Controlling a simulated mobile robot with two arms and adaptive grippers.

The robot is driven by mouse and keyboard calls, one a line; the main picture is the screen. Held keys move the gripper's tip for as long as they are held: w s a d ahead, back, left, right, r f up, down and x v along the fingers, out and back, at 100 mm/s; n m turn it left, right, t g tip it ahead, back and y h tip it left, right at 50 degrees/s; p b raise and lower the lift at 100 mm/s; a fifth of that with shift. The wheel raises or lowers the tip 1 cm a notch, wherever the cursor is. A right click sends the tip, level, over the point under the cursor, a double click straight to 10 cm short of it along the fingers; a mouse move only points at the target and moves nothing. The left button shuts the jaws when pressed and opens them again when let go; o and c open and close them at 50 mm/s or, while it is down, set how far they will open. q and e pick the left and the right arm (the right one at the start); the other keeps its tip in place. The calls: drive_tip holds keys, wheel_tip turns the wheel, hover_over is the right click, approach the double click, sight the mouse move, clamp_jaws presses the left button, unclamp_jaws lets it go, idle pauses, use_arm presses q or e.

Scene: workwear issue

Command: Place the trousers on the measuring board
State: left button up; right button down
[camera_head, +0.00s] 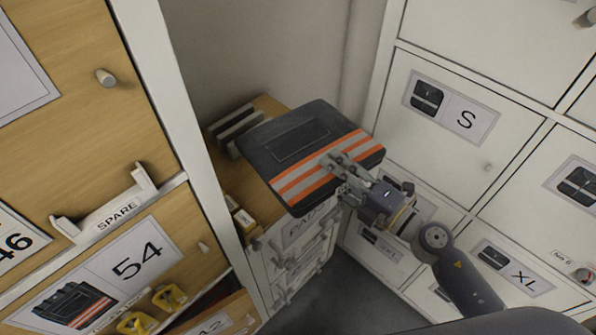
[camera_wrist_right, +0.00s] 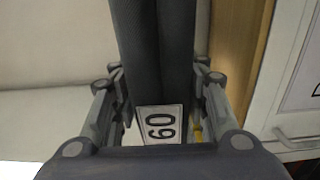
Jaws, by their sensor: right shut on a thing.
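The dark folded trousers (camera_head: 290,135), with orange and silver bands, are held in the air above a low cabinet in the head view. My right gripper (camera_head: 340,165) is shut on their banded near-right edge. In the right wrist view the dark cloth (camera_wrist_right: 153,55) stands between the two fingers of the gripper (camera_wrist_right: 160,100), with a white number tag (camera_wrist_right: 161,123) at its lower end. I cannot make out a measuring board in either view. My left gripper is not in view.
Wooden drawers, one marked 54 (camera_head: 135,262), stand left. White compartments marked S (camera_head: 466,119) and XL (camera_head: 522,278) stand right.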

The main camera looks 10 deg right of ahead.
drive_tip(key=shift+w+d+n+g+y+b, duration=0.2)
drive_tip(key=shift+w+n+g+y, duration=0.25)
drive_tip(key=shift+w, duration=0.2)
drive_tip(key=shift+w+d+n+g+y+b, duration=0.1)
drive_tip(key=shift+w+d+n+g+y, duration=0.1)
drive_tip(key=shift+w+n+g+y, duration=0.3)
drive_tip(key=shift+w+d+f, duration=0.1)
drive_tip(key=shift+w+f, duration=0.05)
drive_tip(key=shift+f, duration=0.05)
wheel_tip(320, 180, down, 10)
drive_tip(key=b, duration=0.2)
drive_tip(key=shift+r, duration=0.2)
drive_tip(key=shift+f, duration=0.15)
drive_tip(key=c, duration=0.9)
unclamp_jaws()
drive_tip(key=shift+f, duration=0.1)
drive_tip(key=shift+c, duration=0.2)
